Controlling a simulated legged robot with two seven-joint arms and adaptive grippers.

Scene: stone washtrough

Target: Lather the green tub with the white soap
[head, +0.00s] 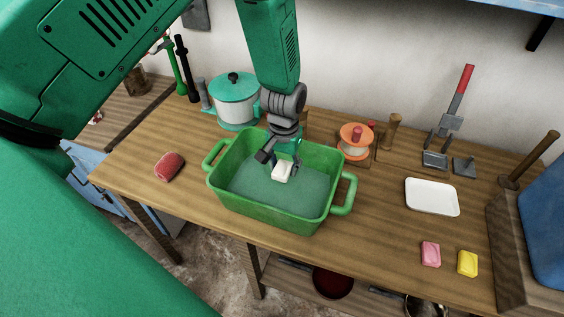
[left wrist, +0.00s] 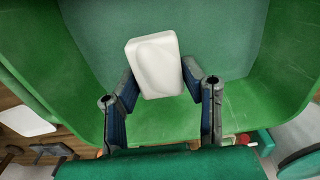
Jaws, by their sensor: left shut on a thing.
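The green tub (head: 225,203) stands on the wooden table, a deep rectangular tub with a handle at each end. Its floor and walls also fill much of the left wrist view (left wrist: 285,75). My left gripper (head: 281,167) reaches down inside the tub from above. It is shut on the white soap (head: 282,173), a pale block held between the two fingers, as the left wrist view shows (left wrist: 155,65). The soap is over the tub's floor; I cannot tell whether it touches it. No lather is clearly visible. My right gripper is not in view.
A red sponge-like block (head: 169,166) lies left of the tub. A teal-lidded pot (head: 235,100) and an orange-topped item (head: 356,140) stand behind. A white tray (head: 432,197), pink soap (head: 430,254) and yellow soap (head: 467,264) lie right. The table between tub and tray is fairly clear.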

